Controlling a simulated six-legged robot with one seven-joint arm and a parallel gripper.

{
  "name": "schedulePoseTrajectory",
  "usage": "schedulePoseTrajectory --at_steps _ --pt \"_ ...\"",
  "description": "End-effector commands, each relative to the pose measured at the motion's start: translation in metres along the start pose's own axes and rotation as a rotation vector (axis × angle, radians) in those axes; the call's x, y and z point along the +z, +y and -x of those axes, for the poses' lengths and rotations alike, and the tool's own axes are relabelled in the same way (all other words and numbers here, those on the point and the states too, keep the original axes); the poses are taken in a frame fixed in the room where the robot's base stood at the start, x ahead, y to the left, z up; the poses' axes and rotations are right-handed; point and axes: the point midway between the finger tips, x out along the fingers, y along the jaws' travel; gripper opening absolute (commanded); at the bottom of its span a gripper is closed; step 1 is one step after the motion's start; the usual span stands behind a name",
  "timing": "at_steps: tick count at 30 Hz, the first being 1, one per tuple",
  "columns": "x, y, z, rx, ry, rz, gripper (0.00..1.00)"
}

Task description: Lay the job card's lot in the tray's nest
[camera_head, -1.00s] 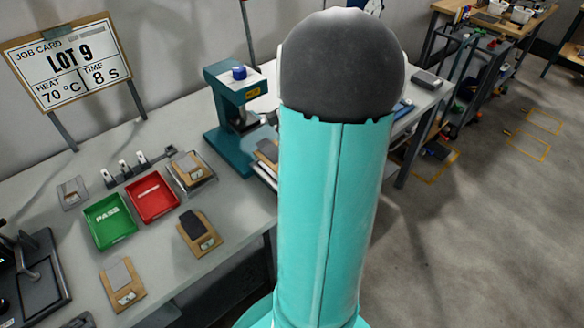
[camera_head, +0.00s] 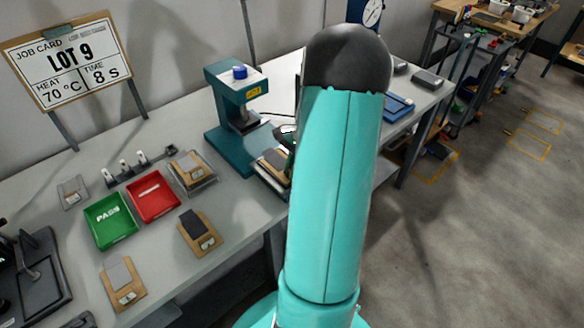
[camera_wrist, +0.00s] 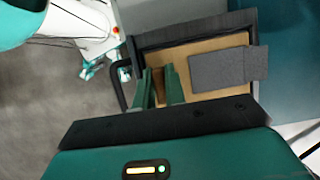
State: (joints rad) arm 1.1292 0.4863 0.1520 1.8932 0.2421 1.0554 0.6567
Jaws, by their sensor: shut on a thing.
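The job card (camera_head: 68,62) reads LOT 9, 70 °C, 8 s. In the wrist view my gripper (camera_wrist: 161,88) is shut on the left end of a tan card (camera_wrist: 207,50). A grey piece (camera_wrist: 218,69) lies on this card and sticks out past its right edge. The card is within the outline of a dark-rimmed tray (camera_wrist: 190,30) with a handle on its left; whether it rests on the tray floor I cannot tell. In the head view the held card (camera_head: 272,161) and the tray show beside the press, partly hidden by my arm.
A teal press (camera_head: 232,92) stands behind the tray. A green PASS bin (camera_head: 110,219), a red bin (camera_head: 152,196) and a clear holder (camera_head: 192,172) with a card stand left. Two more tan cards with grey pieces (camera_head: 198,232) (camera_head: 122,283) lie at the bench front.

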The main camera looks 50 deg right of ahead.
Motion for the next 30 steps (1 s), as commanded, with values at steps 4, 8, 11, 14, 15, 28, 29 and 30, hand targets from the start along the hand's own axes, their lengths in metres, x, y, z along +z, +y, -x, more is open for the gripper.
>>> schedulePoseTrajectory --at_steps 4,8,11,14,15,28,29,30 --pt "-0.001 0.000 -0.003 0.001 -0.001 0.000 0.18" --pt "-0.001 0.000 -0.003 0.001 -0.001 0.000 0.34" --pt "-0.001 0.000 -0.003 0.001 -0.001 0.000 0.34" --pt "-0.001 0.000 -0.003 0.001 0.000 0.000 0.34" --pt "-0.001 0.000 -0.002 0.000 0.000 0.000 0.34" --pt "0.000 0.000 0.064 -0.002 0.003 0.000 0.34" --pt "0.000 -0.001 0.071 -0.003 0.004 0.001 0.34" --pt "0.000 0.000 0.080 -0.002 0.003 0.000 0.34"
